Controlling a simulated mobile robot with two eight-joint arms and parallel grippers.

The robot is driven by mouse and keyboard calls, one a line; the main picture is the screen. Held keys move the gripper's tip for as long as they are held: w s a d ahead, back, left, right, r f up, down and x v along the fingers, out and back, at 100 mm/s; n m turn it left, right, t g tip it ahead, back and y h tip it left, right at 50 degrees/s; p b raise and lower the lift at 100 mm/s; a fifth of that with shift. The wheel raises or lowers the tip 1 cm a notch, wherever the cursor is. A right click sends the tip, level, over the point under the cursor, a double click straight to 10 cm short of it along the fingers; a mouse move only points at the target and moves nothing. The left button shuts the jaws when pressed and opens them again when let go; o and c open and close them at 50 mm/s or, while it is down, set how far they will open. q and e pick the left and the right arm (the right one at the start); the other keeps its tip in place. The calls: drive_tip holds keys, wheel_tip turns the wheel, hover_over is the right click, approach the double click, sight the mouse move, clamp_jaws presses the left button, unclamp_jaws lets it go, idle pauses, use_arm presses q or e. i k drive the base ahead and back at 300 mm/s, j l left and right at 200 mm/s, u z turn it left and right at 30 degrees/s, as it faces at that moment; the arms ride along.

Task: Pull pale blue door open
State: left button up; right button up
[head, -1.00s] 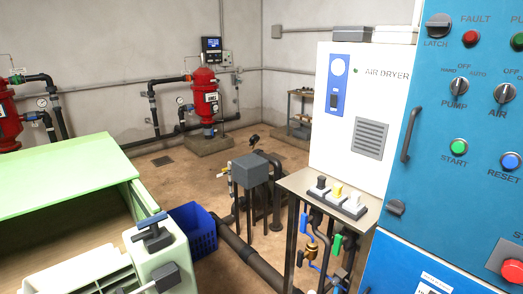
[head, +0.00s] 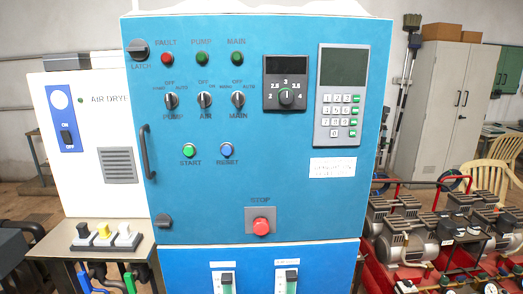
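The blue door (head: 270,200) of the control cabinet faces me in the middle of the head view and looks shut. A dark vertical bar handle (head: 147,152) runs along its left edge. A round dark latch knob (head: 138,49) marked LATCH is at its upper left corner, and a second dark knob (head: 163,221) is at its lower left. The door carries lamps, switches, a keypad (head: 340,98) and a red STOP button (head: 261,226). Neither of my grippers is in view.
A white air dryer (head: 88,145) stands close to the left of the cabinet, above a small shelf with three switches (head: 104,235). A lower blue panel (head: 255,262) is below the door. Red-framed pumps (head: 408,240), chairs and a grey locker (head: 455,100) are to the right.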

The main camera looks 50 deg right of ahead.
sight(283, 167)
drive_tip(key=k+l+z, duration=0.1)
drive_tip(key=z, duration=1.35)
